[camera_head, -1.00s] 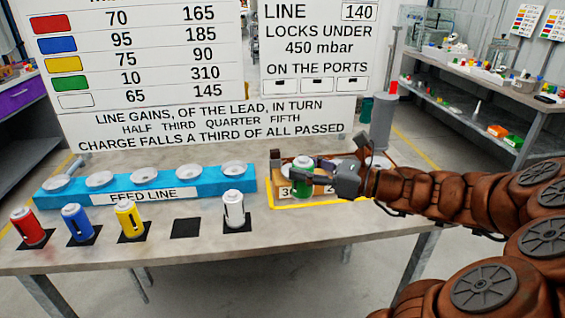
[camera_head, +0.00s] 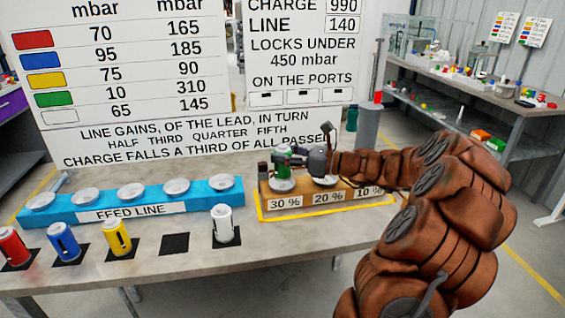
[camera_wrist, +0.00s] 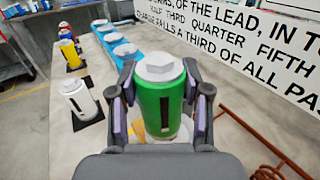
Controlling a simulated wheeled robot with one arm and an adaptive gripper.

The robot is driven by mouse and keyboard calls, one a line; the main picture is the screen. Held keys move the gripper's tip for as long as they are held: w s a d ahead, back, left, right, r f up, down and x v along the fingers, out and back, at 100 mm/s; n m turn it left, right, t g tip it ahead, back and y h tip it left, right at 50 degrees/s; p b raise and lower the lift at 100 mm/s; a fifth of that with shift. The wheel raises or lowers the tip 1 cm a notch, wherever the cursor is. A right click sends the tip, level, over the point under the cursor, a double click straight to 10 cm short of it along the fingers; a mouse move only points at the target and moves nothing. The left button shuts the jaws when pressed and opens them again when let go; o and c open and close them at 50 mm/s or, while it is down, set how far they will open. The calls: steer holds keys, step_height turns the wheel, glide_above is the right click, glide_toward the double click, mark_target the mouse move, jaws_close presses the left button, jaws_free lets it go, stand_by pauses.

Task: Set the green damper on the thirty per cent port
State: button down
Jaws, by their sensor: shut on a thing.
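The green damper (camera_head: 282,160) is upright in my gripper (camera_head: 291,158), over the thirty per cent port (camera_head: 281,185) at the left end of a brown block (camera_head: 345,195). I cannot tell whether its base touches the port's pale disc or hangs just above. In the wrist view the green damper (camera_wrist: 160,110), with a pale hexagonal cap, stands between the fingers of my gripper (camera_wrist: 160,100), which is shut on it. The twenty per cent port (camera_head: 326,180) shows a bare disc. The ten per cent port is mostly hidden behind my arm.
Yellow tape edges the block. A blue feed line (camera_head: 130,203) with several empty discs lies to the left. Red (camera_head: 13,246), blue (camera_head: 64,240), yellow (camera_head: 118,236) and white (camera_head: 222,224) dampers stand in front of it. One black pad (camera_head: 174,243) is bare. A signboard (camera_head: 190,140) stands behind.

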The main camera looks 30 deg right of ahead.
steer(key=shift+w+d, duration=0.25)
steer(key=shift+w, duration=0.25)
steer(key=shift+w+f, duration=0.15)
steer(key=shift+f, duration=0.15)
steer(key=shift+d+f, duration=0.1)
steer(key=shift+f, duration=1.35)
steer(key=shift+f, duration=0.1)
steer(key=c, duration=0.5)
jaws_free()
steer(key=shift+f, duration=0.1)
steer(key=shift+s+d, duration=0.15)
steer(key=shift+s, duration=0.05)
steer(key=v, duration=1.1)
steer(key=shift+s+d, duration=0.1)
steer(key=shift+s, duration=0.15)
